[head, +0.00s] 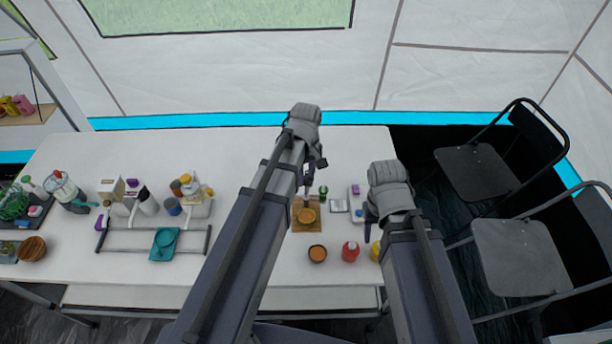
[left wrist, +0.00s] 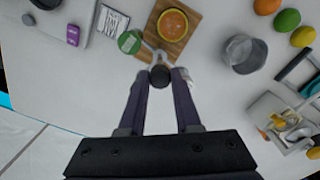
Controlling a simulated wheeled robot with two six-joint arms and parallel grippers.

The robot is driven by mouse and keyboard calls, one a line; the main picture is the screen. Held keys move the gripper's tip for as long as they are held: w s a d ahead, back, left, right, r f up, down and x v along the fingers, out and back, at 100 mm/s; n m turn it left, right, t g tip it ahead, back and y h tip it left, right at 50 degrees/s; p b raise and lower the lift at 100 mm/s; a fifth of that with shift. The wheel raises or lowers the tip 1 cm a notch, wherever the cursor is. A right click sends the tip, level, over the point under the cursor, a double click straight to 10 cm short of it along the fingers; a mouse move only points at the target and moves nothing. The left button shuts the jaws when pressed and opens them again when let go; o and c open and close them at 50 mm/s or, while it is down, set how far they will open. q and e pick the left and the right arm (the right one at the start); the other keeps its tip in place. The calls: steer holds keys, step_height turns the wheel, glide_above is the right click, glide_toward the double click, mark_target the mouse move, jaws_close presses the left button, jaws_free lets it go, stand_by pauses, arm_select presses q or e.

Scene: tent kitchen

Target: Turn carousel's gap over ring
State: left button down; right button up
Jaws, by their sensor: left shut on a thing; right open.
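My left gripper (left wrist: 160,78) is shut on a dark round knob (left wrist: 160,75). Pale grey arms fork out from the knob over a wooden board (left wrist: 184,42); I take this forked part for the carousel, much of it hidden by the gripper. An orange disc with a rim (left wrist: 173,23), perhaps the ring, lies on the board beyond the fork, also seen in the head view (head: 307,216). My left gripper (head: 308,187) is above the board's far edge there. My right gripper (head: 370,216) is open, right of the board.
A grey pot (left wrist: 243,53) and several fruits stand near the board in the left wrist view.

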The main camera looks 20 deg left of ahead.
arm_select(q)
steer(key=shift+n, duration=1.1)
steer(key=c, duration=0.6)
jaws_free()
steer(key=shift+r, duration=0.1)
step_height(320, 180, up, 8)
steer(key=p, duration=0.8)
steer(key=shift+f, duration=0.2)
